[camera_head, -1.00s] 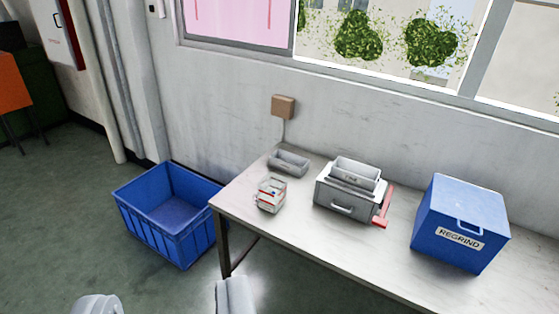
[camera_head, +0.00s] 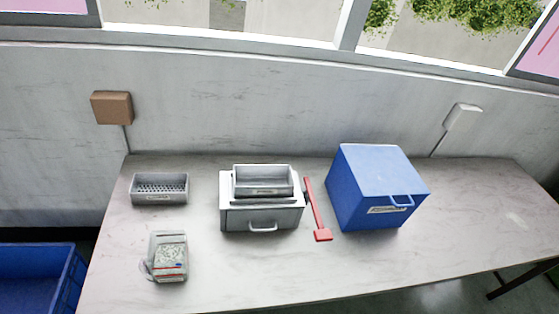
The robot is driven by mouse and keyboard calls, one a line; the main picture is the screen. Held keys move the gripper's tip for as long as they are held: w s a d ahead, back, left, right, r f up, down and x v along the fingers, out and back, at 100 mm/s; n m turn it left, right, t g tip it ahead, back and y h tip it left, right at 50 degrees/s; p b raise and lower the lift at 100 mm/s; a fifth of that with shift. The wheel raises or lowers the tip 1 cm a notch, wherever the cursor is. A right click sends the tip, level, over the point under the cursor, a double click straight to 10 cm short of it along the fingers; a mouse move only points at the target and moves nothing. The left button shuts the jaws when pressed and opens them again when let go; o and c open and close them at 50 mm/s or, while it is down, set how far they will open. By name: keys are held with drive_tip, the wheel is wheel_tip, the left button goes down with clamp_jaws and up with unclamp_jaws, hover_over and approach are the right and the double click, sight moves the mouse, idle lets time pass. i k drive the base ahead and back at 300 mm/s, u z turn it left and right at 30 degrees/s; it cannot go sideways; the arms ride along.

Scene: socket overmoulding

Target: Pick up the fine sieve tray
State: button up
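Two grey trays are on the table. One tray (camera_head: 262,190) sits in the top of a grey box (camera_head: 236,218) with a front handle; its floor shows no clear holes. The other tray (camera_head: 160,197) lies on the table at the left, its floor covered with clearly visible holes. Both have small front labels too small to read, so I cannot tell for certain which is the fine sieve tray. My gripper is not in view now.
A clear bag or tub of pellets (camera_head: 171,257) stands front left. A red scraper-like tool (camera_head: 316,212) lies between the grey box and a blue lidded box (camera_head: 375,187). A blue crate (camera_head: 38,278) is on the floor at left. The table's right end (camera_head: 480,215) is clear.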

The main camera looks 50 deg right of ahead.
sight(249, 181)
drive_tip(key=z, duration=0.2)
drive_tip(key=i, duration=0.7)
drive_tip(key=z, duration=0.35)
drive_tip(key=k, duration=0.95)
drive_tip(key=z, duration=0.2)
drive_tip(key=i, duration=0.9)
drive_tip(key=u, duration=0.05)
